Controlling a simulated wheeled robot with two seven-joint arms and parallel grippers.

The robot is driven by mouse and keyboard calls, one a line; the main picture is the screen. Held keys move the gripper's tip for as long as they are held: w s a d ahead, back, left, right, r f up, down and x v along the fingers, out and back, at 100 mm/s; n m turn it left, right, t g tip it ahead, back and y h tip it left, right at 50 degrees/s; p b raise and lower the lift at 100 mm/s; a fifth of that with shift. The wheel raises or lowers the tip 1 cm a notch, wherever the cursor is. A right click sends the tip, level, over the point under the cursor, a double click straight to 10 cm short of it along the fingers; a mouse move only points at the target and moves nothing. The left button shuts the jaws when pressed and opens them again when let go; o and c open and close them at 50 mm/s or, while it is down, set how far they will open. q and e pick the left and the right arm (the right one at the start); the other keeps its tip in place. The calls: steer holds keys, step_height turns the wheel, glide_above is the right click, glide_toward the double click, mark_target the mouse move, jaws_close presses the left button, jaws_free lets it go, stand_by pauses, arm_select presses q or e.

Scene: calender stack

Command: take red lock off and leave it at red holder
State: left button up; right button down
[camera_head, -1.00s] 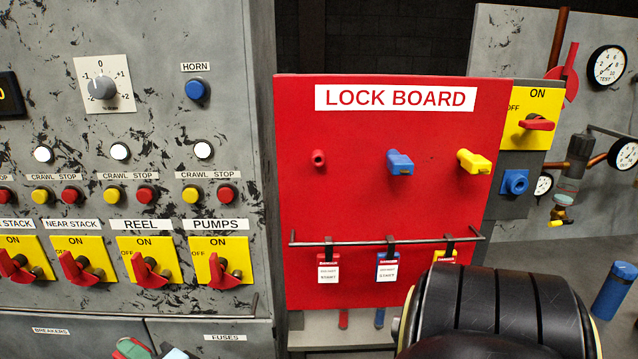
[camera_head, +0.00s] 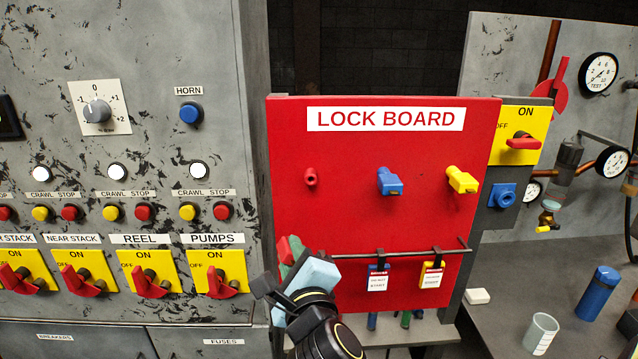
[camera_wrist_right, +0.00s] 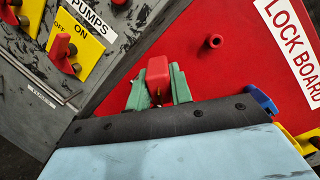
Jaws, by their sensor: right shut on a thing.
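My right gripper (camera_head: 290,258) is shut on the red lock (camera_head: 284,246), whose red body shows between the green fingers. In the right wrist view the red lock (camera_wrist_right: 158,72) sits between the two green fingertips (camera_wrist_right: 158,90). The red holder (camera_head: 311,176) is a bare red peg at the left of the red lock board (camera_head: 345,220). It also shows in the right wrist view (camera_wrist_right: 214,41), up and right of the lock, with clear space between them. My left gripper is not in view.
A blue lock (camera_head: 388,182) and a yellow lock (camera_head: 462,180) are on the board's other pegs. A rail (camera_head: 410,253) with hanging tags crosses below; my gripper hides its left end. The PUMPS switch (camera_head: 217,274) is just left of my gripper. A beaker (camera_head: 542,335) stands at right.

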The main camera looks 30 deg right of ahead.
arm_select(q)
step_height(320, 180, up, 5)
steer(key=p, duration=0.3)
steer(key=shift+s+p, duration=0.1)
steer(key=shift+p, duration=0.25)
arm_select(e)
steer(key=d+r+m+g+h, duration=0.2)
steer(key=d+r+m+h, duration=0.2)
steer(key=r+m, duration=0.4)
steer(key=shift+s, duration=0.3)
steer(key=shift+a, duration=0.1)
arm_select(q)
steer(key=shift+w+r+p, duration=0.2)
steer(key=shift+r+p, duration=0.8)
arm_select(e)
steer(key=shift+x, duration=1.95)
